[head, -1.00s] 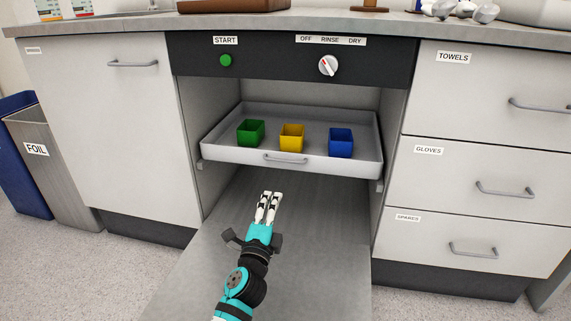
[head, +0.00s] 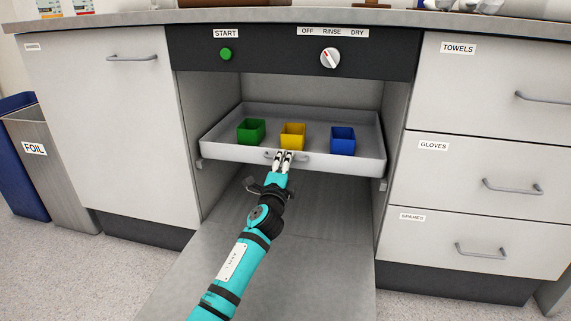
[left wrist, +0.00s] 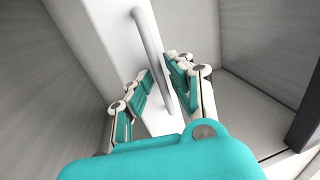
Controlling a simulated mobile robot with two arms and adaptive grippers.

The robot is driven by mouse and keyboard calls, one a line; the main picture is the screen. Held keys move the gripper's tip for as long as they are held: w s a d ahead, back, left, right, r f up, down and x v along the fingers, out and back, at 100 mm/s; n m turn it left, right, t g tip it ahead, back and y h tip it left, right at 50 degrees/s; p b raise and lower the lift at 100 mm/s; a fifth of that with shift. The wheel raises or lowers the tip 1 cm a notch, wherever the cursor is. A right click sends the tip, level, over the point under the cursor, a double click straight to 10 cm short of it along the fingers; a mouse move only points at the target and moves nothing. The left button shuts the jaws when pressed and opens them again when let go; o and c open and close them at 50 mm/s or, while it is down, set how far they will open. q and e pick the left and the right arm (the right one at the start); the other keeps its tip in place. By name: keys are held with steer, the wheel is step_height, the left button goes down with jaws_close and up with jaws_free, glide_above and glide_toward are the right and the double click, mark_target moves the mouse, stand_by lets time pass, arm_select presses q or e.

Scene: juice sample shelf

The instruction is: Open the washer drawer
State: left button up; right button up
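The washer drawer (head: 228,149) is a white tray in the bay beneath the black control panel. Its grey bar handle (head: 302,158) is on the front face, and the handle also shows in the left wrist view (left wrist: 148,38). My left gripper (head: 285,155) is at this handle. In the left wrist view its fingers (left wrist: 164,72) are apart, one on each side of the bar. I cannot tell whether either finger touches it. My right gripper is not in view.
The washer door (head: 290,270) lies folded down beneath my left arm. Labelled drawers (head: 480,160) stand at the right, a white cabinet (head: 100,130) at the left.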

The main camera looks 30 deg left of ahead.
arm_select(q)
steer(key=shift+c, duration=0.3)
jaws_close()
steer(key=shift+s, duration=0.1)
